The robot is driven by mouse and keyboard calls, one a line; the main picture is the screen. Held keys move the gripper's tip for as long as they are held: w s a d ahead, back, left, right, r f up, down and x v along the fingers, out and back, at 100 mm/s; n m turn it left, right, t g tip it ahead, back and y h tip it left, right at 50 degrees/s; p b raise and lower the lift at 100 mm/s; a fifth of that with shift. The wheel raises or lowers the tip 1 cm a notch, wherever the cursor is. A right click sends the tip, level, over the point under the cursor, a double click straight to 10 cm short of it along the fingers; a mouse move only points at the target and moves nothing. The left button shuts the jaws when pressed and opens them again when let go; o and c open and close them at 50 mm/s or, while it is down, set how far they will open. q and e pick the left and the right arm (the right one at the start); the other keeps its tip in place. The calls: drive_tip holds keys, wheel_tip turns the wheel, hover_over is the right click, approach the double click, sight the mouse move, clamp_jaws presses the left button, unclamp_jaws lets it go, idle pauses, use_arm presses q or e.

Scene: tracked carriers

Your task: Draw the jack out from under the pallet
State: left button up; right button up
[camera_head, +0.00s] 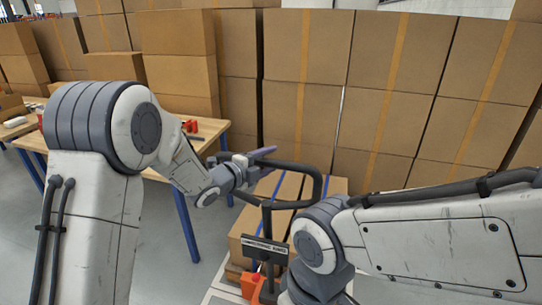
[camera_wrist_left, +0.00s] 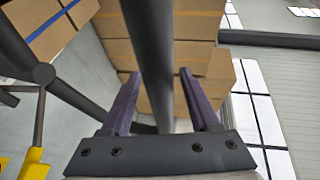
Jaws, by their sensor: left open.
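The jack's dark looped handle (camera_head: 318,188) rises in front of a stack of cartons (camera_head: 290,187). Its post carries a small label plate (camera_head: 265,248), and an orange part (camera_head: 252,286) shows low beside the post. My left gripper (camera_head: 264,158) is at the handle's upper left. In the left wrist view its two purple fingers (camera_wrist_left: 158,76) are apart, with a dark bar (camera_wrist_left: 148,40) of the handle running between them. I cannot tell whether they touch it. The pallet under the cartons is mostly hidden. My right arm comes in from the right; its gripper does not show.
Stacked cartons (camera_head: 395,85) form a wall behind. A wooden table with blue legs (camera_head: 187,222) stands at the left with red items (camera_head: 191,126) on it. Grey floor (camera_head: 175,270) is open between the table and the jack.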

use_arm(q)
drive_tip(key=shift+w+d+f, duration=0.15)
drive_tip(key=shift+w+d, duration=0.3)
clamp_jaws()
idle(1.2)
